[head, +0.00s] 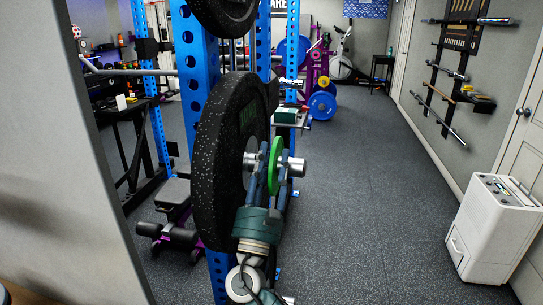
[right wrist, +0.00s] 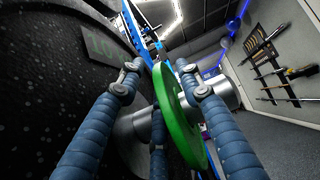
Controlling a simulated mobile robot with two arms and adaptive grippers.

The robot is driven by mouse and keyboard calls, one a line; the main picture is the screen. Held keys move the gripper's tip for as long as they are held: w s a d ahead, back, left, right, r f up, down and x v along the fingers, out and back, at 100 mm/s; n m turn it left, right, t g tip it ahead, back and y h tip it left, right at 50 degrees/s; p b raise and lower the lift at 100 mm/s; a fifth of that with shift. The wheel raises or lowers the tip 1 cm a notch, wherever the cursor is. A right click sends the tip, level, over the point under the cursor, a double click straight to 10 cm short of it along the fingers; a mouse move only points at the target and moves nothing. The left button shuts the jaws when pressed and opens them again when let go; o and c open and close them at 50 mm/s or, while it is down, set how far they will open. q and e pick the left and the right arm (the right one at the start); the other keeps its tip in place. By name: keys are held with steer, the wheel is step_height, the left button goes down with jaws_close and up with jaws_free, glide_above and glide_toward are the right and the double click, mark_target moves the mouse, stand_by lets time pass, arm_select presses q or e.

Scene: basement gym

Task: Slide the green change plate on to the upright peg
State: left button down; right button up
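The green change plate (head: 275,165) stands on edge around the silver peg (head: 297,168) on the blue rack upright (head: 190,75), with peg showing on both sides of it. A large black plate (head: 215,165) hangs to its left, with a gap between. My right gripper (head: 270,150) reaches up from below, its blue fingers on either side of the green plate. In the right wrist view, the fingers (right wrist: 157,70) stand spread, with space between the left finger and the green plate (right wrist: 180,115). The peg end (right wrist: 222,93) sticks out to the right. My left gripper is not in view.
A grey wall (head: 100,200) is close on the left. A white dehumidifier (head: 492,225) stands at the right by the door. Bars hang on the right wall rack (head: 445,75). The dark floor (head: 370,210) between is clear.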

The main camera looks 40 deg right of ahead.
steer(key=v, duration=1.1)
